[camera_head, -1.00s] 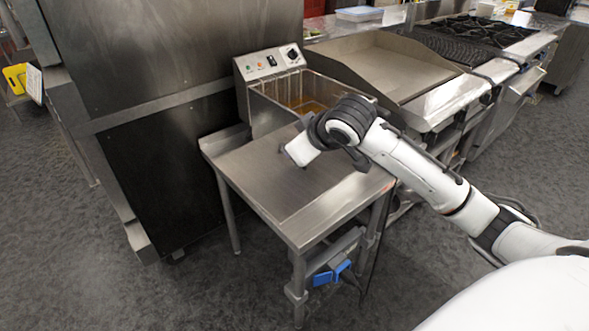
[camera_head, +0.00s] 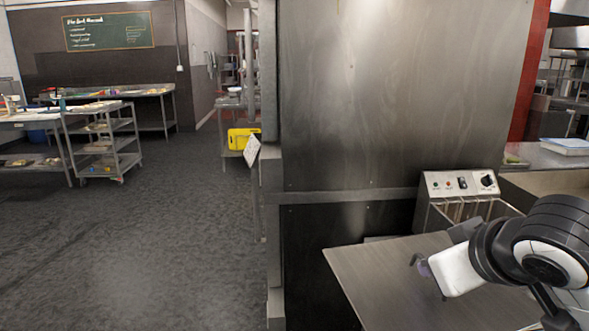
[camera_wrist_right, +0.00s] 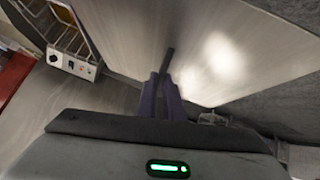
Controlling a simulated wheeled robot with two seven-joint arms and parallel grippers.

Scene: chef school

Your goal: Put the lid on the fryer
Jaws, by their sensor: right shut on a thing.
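The fryer (camera_head: 462,185) stands at the right in the head view, its control panel and wire basket handles showing. Its open basin is mostly hidden behind my right arm there. In the right wrist view the fryer (camera_wrist_right: 72,64) is at upper left, with its basket wires in sight. My right gripper (camera_wrist_right: 163,78) is shut on a dark upright handle, which appears to belong to the lid, a flat steel plate (camera_wrist_right: 215,50). My left gripper is out of view.
Open floor (camera_head: 130,250) lies to the left, with a shelf cart (camera_head: 105,145) farther back. A counter (camera_head: 545,155) is at right.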

